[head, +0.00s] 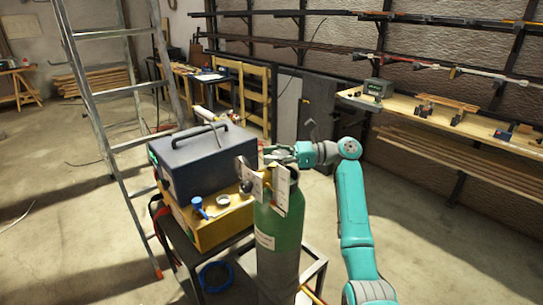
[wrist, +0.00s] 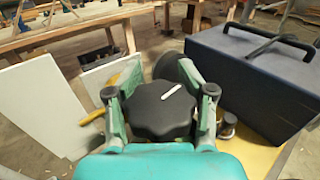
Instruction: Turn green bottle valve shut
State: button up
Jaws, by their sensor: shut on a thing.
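The green bottle (head: 278,228) stands upright in front of a metal cart, with a pale label on its side. Its valve handwheel (wrist: 162,108) is a black lobed knob with a white line on top, seen in the wrist view. The line slants up to the right. My gripper (wrist: 161,100) is shut on the handwheel, one finger on each side of it. In the head view my gripper (head: 278,153) reaches the bottle's top from the right. The valve body below the knob is mostly hidden.
A dark blue case (head: 190,158) with a handle sits on a yellow box (head: 215,225) left of the bottle, close to my gripper. White plates (head: 281,188) hang at the bottle's neck. A ladder (head: 105,120) stands at left. Floor at right is clear.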

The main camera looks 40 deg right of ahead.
aim_at(277, 151)
jog(key=shift+d+m+t+h, duration=0.15)
jog(key=shift+m+t+h, duration=0.15)
jog(key=shift+t, duration=0.1)
jog(key=m+t+h, duration=0.2)
jog(key=h, duration=0.1)
jog(key=shift+w+d+f+m+t, duration=0.1)
jog(key=shift+d+m+t, duration=0.2)
jog(key=shift+t, duration=0.1)
jog(key=shift+o, duration=0.2)
jog(key=m+t+h, duration=0.2)
jog(key=h, duration=0.1)
jog(key=m+h, duration=0.1)
jog(key=shift+w+d+m+t+h, duration=0.2)
jog(key=shift+d+m+t+h, duration=0.1)
jog(key=shift+t+h, duration=0.1)
jog(key=m+h, duration=0.2)
jog(key=h, duration=0.1)
jog(key=m+t+h, duration=0.1)
jog(key=h, duration=0.1)
jog(key=shift+w+d, duration=0.1)
jog(key=shift+d, duration=0.25)
jog(key=shift+d+m+h, duration=0.2)
jog(key=shift+m+h, duration=0.6)
jog(key=shift+h, duration=0.35)
jog(key=shift+d+m+h, duration=0.15)
jog(key=shift+m+h, duration=0.65)
jog(key=shift+h, duration=0.35)
jog(key=shift+m+g+h, duration=0.3)
jog(key=shift+h, duration=0.2)
